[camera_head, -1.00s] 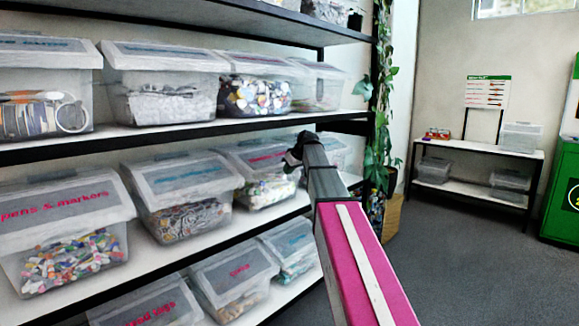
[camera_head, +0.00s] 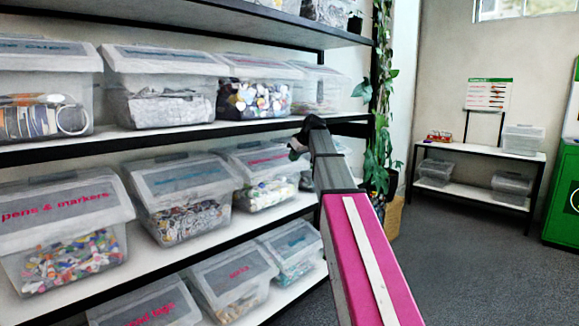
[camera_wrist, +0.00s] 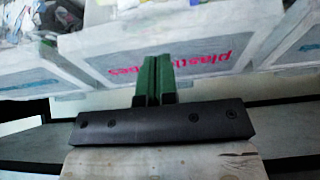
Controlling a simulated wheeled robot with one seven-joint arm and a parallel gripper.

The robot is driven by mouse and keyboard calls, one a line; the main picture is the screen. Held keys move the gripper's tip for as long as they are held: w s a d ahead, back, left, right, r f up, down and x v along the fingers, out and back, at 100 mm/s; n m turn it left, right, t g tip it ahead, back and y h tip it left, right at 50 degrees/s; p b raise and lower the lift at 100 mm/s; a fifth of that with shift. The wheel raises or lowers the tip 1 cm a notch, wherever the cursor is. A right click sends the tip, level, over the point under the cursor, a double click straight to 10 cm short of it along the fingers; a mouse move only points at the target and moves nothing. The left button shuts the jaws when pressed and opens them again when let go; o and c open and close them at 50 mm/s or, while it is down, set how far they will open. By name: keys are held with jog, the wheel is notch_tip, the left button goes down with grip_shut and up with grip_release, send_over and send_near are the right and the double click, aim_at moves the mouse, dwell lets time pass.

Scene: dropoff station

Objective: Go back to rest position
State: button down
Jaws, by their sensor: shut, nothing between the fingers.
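My gripper shows in the wrist view as two green fingers (camera_wrist: 155,80) pressed together, with nothing between them. Behind the fingers, in the same view, is a clear bin with pink lettering (camera_wrist: 190,62); I cannot tell whether they touch it. In the head view my pink and grey arm reaches up from the lower right toward the shelves. Its dark end (camera_head: 299,145) is in front of the middle shelf's right part, and the fingers cannot be made out there.
A black-framed shelf unit (camera_head: 60,155) with several lidded clear bins fills the left. A hanging plant (camera_head: 381,120) is at its right end. A low table (camera_head: 470,147) and a green bin (camera_head: 562,195) stand at the back right. Grey floor (camera_head: 470,270) is open at right.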

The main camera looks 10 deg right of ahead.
jog(key=v, duration=0.4)
jog(key=s+a+f+m+g+h, duration=0.1)
jog(key=s+f, duration=0.3)
jog(key=f, duration=0.6)
jog(key=s+f+m+g, duration=0.15)
jog(key=s+f, duration=0.25)
jog(key=f, duration=0.7)
jog(key=s+a+f+m+g+h, duration=0.15)
jog(key=s+f, duration=0.25)
jog(key=f, duration=0.6)
jog(key=s+f+m+g+h, duration=0.2)
jog(key=s+f+m, duration=0.1)
jog(key=s+f, duration=1.7)
jog(key=shift+f, duration=0.4)
jog(key=shift+s+d, duration=0.1)
jog(key=shift+s, duration=0.05)
